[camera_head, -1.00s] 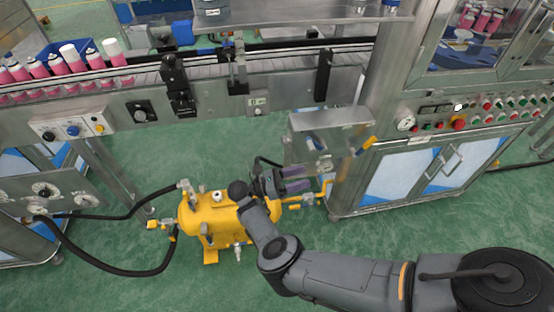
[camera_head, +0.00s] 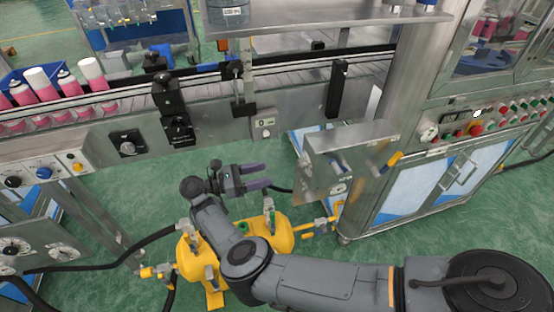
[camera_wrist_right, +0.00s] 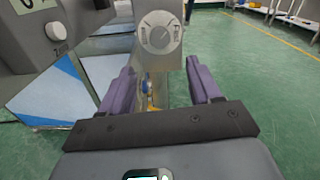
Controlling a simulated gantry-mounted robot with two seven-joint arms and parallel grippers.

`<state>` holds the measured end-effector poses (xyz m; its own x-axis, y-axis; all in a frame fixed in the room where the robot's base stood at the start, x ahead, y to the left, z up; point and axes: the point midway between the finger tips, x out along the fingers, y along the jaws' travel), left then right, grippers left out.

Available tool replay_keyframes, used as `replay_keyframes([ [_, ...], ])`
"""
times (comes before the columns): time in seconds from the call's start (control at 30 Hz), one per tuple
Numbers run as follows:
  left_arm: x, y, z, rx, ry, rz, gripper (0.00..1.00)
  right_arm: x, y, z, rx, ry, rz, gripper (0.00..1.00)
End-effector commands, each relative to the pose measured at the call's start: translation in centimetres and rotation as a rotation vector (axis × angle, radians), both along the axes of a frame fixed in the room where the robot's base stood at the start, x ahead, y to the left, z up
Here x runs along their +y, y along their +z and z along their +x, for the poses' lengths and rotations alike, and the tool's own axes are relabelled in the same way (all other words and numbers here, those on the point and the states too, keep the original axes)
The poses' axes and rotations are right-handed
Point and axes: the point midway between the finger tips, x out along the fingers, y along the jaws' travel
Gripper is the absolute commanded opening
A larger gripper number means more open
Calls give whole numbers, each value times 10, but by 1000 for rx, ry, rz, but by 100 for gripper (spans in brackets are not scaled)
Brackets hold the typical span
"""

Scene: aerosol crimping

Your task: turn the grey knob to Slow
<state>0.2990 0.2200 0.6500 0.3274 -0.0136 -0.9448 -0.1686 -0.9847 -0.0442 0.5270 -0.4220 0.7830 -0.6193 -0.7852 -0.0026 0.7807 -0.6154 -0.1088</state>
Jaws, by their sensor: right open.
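A round dial with a grey knob (camera_wrist_right: 159,37) sits on a metal plate, ahead of my gripper in the right wrist view. Small lettering flanks the knob, too blurred to read. In the head view, the metal box (camera_head: 318,172) with small dials on its face stands right of my gripper; which dial matches is hard to tell. My right gripper (camera_head: 267,174) is open and empty, its purple fingers pointing right towards that box, with a gap between. Its two fingers also show spread apart in the right wrist view (camera_wrist_right: 159,68). My left gripper is not in view.
A yellow tank (camera_head: 283,236) with valves lies below my right arm. A counter box (camera_head: 264,126) hangs under the conveyor (camera_head: 215,85); a similar box with a pale knob (camera_wrist_right: 56,32) is at upper left in the wrist view. A cabinet (camera_head: 410,190) stands right.

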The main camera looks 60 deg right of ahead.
Motion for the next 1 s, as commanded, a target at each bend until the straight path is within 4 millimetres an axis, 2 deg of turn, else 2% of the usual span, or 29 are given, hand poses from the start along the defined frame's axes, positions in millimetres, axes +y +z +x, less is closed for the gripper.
replay_keyframes([
  [0.17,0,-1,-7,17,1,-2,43,-9,1,-7,-2,-2,1,63],
  [0.7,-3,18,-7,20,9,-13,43,-70,2,-55,1,-3,2,63],
  [1.0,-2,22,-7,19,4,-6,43,-83,0,-66,1,-1,0,63],
])
